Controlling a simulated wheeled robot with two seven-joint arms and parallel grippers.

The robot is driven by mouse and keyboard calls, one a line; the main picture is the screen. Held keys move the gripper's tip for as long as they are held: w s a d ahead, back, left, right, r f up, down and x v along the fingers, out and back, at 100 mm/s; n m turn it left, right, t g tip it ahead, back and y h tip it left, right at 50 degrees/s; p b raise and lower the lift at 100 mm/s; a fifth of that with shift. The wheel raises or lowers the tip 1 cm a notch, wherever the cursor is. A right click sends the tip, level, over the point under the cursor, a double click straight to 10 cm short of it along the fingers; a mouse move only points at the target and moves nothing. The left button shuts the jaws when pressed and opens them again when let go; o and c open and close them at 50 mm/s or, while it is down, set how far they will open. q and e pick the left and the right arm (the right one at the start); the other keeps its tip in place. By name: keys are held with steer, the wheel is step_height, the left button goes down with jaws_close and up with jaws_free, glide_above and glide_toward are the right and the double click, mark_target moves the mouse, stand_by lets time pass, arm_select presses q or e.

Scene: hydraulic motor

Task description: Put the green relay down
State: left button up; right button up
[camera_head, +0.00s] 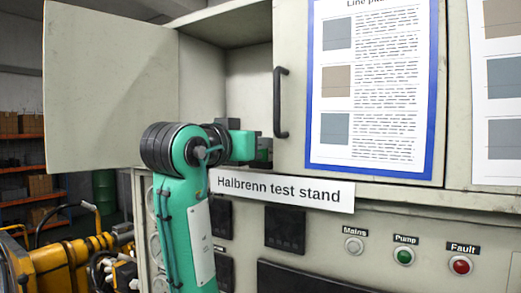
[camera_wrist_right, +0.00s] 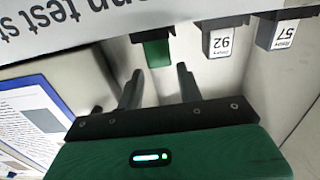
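The green relay (camera_wrist_right: 157,53) shows in the right wrist view, beside the sign's edge, in the open cabinet. My right gripper (camera_wrist_right: 160,72) has its two dark fingers spread, with visible gaps to either side of the relay. The relay lies in line with the opening, at or just beyond the fingertips; no contact shows. The fingers are mostly hidden there. My left gripper is not in view.
Relays marked 92 (camera_wrist_right: 222,42) and 57 (camera_wrist_right: 283,34) stand in a row beside the green one. The cabinet door (camera_head: 105,90) is open at left; a closed door with a black handle (camera_head: 280,102) is at right. The test stand sign (camera_head: 283,190) runs below the opening.

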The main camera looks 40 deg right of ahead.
steer(key=b+v, duration=0.3)
steer(key=v, duration=0.6)
steer(key=shift+r, duration=0.1)
stand_by(0.5)
